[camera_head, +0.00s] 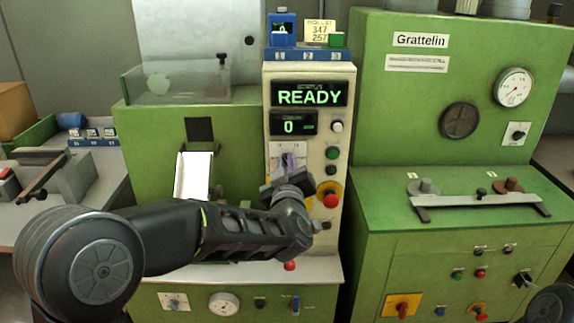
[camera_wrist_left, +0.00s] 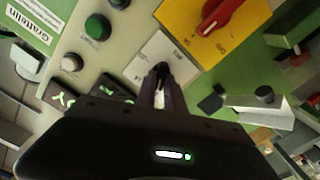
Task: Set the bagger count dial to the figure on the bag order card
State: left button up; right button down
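My left gripper (camera_head: 289,168) is in front of this plate and hides most of the dial. In the left wrist view, the gripper fingers (camera_wrist_left: 161,88) point at a dark knob (camera_wrist_left: 162,69) on the white plate (camera_wrist_left: 145,58), close together with a narrow gap. Whether they touch or grip the knob is unclear. A yellowish card (camera_head: 318,33) on top of the bagger bears small figures, seemingly 347 and 257. My right gripper is out of view.
A larger display (camera_head: 309,94) reads READY. A white chute (camera_head: 193,178) stands left. A green Grattelin machine (camera_head: 400,100) stands right.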

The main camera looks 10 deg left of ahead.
pick_arm(q)
grip_shut()
dwell(0.4)
jog(key=shift+w+d+m+p, duration=0.15)
jog(key=shift+m+p, duration=1.75)
jog(key=shift+m, duration=1.05)
jog(key=shift+s+d+m+p, duration=0.1)
jog(key=shift+m+p, duration=1.8)
jog(key=shift+m, duration=1.05)
jog(key=o, duration=0.5)
grip_release()
